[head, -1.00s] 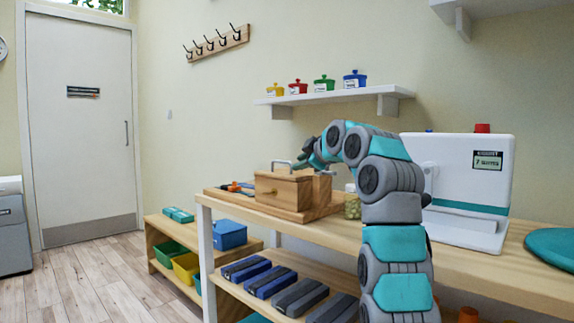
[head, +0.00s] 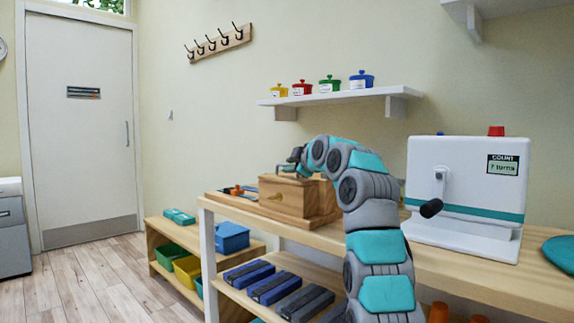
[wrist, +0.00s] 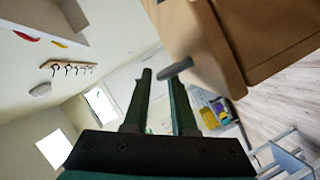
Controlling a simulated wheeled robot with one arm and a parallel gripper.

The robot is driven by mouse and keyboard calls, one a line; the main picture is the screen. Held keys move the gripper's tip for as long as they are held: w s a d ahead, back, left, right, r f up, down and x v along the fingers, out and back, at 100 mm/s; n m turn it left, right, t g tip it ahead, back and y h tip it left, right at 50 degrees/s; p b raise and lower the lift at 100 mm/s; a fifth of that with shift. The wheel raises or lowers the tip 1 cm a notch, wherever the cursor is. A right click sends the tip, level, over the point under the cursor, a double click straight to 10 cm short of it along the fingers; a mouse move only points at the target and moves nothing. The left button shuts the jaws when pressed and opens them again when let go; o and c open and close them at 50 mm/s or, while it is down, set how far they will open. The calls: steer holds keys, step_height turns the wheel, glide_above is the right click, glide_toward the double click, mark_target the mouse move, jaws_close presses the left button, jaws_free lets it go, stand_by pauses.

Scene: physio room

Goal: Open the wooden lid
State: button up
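A wooden box (head: 282,197) with a small round knob on its front stands on a wooden base board on the long table in the head view. Its lid looks closed there, though my arm covers part of its top. The wooden box also fills the upper right of the wrist view (wrist: 265,35), with a grey metal handle (wrist: 177,67) sticking out from it. My gripper (wrist: 160,77) is open, its fingertips at the handle. The handle's end shows between the fingertips; contact cannot be told. In the head view my gripper (head: 291,164) is just above the box's top left.
A white machine (head: 465,190) with a dark crank knob stands right of my arm. Small coloured pots sit on the wall shelf (head: 340,96) above. Tools lie on the board (head: 220,197) left of the box.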

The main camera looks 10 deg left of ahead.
steer(key=shift+p+x, duration=0.4)
steer(key=shift+x, duration=0.8)
steer(key=shift+f, duration=0.1)
jaws_close()
stand_by(0.6)
